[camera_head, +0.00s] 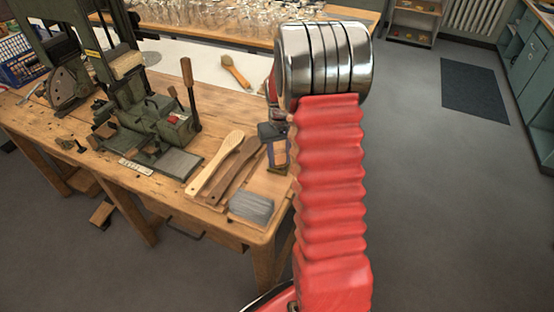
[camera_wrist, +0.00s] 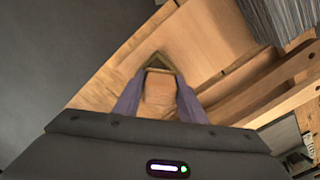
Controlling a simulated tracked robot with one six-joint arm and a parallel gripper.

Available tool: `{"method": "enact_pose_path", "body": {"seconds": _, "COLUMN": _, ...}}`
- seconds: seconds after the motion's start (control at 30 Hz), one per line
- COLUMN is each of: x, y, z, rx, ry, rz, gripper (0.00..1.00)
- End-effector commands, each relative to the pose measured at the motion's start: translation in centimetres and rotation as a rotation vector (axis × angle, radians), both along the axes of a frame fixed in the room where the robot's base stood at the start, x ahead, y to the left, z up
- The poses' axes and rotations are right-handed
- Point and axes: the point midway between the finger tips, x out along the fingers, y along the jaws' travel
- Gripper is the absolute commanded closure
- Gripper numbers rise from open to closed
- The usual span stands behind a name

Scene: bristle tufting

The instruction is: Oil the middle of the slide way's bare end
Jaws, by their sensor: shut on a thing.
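The green machine (camera_head: 150,125) stands on the bench, with a flat grey metal surface (camera_head: 178,163) at its near end. I take this for the slide way's bare end, but cannot be sure. My gripper (camera_head: 278,168) hangs right of the machine, near the bench's right edge, beyond the brushes. Its two purple-grey fingers also show in the wrist view (camera_wrist: 159,66), pointing down toward the bench. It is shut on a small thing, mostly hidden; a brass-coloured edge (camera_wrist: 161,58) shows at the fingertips. No oil can be made out.
A pale perforated wooden brush body (camera_head: 216,166) and a darker one (camera_head: 236,168) lie between machine and gripper. A grey bristle bundle (camera_head: 252,206) lies at the bench's (camera_head: 215,222) near corner. An upright wooden-handled lever (camera_head: 189,90) rises from the machine. Another brush (camera_head: 236,72) lies behind.

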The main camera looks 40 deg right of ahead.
Motion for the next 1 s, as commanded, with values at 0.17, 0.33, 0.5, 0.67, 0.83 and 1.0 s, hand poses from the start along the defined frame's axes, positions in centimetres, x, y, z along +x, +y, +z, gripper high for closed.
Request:
{"method": "enact_pose_path", "body": {"seconds": 0.17, "x": 0.0, "y": 0.0, "z": 0.8, "rx": 0.0, "ry": 0.001, "rz": 0.0, "gripper": 0.81}}
{"method": "enact_pose_path", "body": {"seconds": 0.33, "x": -0.1, "y": 0.0, "z": 1.8, "rx": 0.001, "ry": 0.002, "rz": 0.0, "gripper": 0.81}}
{"method": "enact_pose_path", "body": {"seconds": 0.5, "x": 0.0, "y": 0.0, "z": 2.8, "rx": 0.0, "ry": 0.0, "rz": 0.0, "gripper": 0.81}}
{"method": "enact_pose_path", "body": {"seconds": 0.67, "x": 0.0, "y": 0.0, "z": 3.8, "rx": 0.0, "ry": 0.0, "rz": 0.0, "gripper": 0.81}}
{"method": "enact_pose_path", "body": {"seconds": 0.83, "x": 0.0, "y": 0.0, "z": 4.8, "rx": 0.0, "ry": 0.0, "rz": 0.0, "gripper": 0.81}}
{"method": "enact_pose_path", "body": {"seconds": 1.0, "x": 0.0, "y": 0.0, "z": 5.7, "rx": 0.0, "ry": 0.0, "rz": -0.001, "gripper": 0.81}}
